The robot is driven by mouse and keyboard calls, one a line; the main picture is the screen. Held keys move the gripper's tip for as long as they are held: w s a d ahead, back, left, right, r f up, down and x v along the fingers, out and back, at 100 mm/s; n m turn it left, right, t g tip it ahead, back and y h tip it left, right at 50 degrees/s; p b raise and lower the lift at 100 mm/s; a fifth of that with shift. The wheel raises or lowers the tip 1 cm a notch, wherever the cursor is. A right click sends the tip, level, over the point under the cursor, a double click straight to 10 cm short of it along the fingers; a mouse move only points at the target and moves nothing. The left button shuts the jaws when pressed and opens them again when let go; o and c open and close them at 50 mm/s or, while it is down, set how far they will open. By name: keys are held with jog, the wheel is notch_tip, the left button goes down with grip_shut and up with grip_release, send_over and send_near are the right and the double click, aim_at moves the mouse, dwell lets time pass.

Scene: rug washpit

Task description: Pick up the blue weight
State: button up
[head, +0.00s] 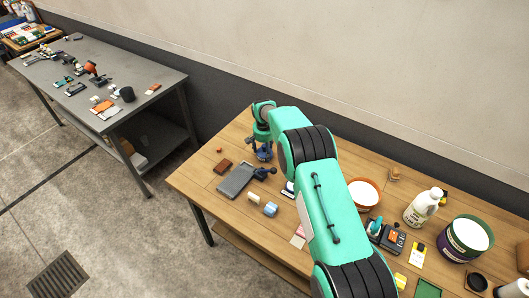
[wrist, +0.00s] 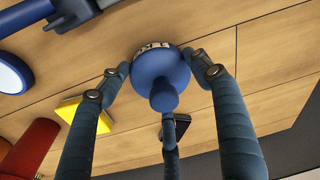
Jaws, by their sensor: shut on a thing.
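The blue weight (wrist: 158,70) is a round blue disc with a knob and a light marked band, in the middle of the wrist view. My gripper (wrist: 161,82) has three dark padded fingers closed around it, one on the left, one on the right and one below the knob. In the head view my gripper (head: 264,149) is low over the far left part of the wooden table, and the weight is mostly hidden among the fingers. I cannot tell whether it touches the tabletop.
On the wooden table (head: 196,183), a grey flat case (head: 236,180), a brown block (head: 223,166) and a small blue item (head: 270,209) lie close to my gripper. A white-filled bowl (head: 364,192) and a jug (head: 422,207) stand right of my arm. A grey workbench (head: 150,75) is at left.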

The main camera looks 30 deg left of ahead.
notch_tip(320, 180, up, 10)
jog(key=shift+w+a+f, duration=0.1)
dwell(0.4)
